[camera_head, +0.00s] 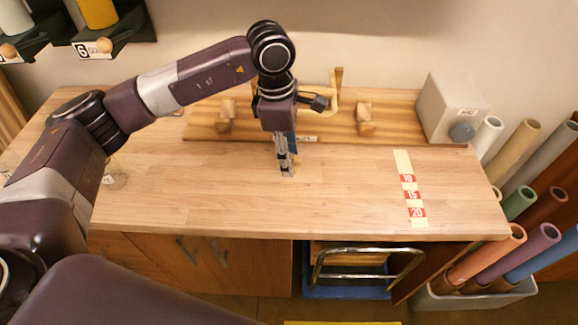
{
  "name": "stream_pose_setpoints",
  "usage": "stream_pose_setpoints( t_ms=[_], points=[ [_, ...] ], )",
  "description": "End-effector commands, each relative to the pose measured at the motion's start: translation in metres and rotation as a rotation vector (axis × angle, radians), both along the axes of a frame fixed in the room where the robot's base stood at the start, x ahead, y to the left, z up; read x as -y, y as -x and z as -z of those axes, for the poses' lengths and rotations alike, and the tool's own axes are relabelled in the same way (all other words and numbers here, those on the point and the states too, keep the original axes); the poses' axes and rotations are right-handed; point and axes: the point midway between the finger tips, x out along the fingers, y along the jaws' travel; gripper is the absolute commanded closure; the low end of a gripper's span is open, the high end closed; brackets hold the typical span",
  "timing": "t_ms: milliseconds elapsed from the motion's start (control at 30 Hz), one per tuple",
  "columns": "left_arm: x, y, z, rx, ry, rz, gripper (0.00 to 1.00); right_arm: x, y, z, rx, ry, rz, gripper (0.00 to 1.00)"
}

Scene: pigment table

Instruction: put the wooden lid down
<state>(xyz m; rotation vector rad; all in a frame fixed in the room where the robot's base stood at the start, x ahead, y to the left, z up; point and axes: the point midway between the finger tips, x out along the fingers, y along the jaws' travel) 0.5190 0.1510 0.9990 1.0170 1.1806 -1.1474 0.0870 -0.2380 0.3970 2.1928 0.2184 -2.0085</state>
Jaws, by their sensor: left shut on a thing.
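My left gripper (287,166) points down over the middle of the wooden table (200,205), with its fingertips close to the tabletop. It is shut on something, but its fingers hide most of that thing. I take it to be the wooden lid, though I cannot make out its shape or whether it touches the table. No other wooden lid stands out clearly in view. My right gripper is not in view.
Behind the gripper is a wooden rack (390,127) with blocks. A pale box (447,105) stands at the back right. A marked strip (410,190) lies right of the gripper. A glass jar (115,176) is partly hidden at left. The front middle is clear.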

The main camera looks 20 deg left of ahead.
Motion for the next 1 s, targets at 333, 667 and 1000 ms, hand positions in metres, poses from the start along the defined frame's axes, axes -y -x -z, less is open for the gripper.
stream_pose_setpoints(
  t_ms=[333, 667, 1000],
  points=[
    [-0.001, 0.001, 0.033, -0.004, -0.001, -0.001, 0.72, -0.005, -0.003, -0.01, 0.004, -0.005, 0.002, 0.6],
    [0.0, 0.0, 0.057, 0.0, 0.0, 0.0, 0.72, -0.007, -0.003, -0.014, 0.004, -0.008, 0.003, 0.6],
    [0.0, 0.0, 0.059, 0.0, 0.0, 0.0, 0.46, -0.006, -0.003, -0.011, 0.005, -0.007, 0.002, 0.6]
  ],
)
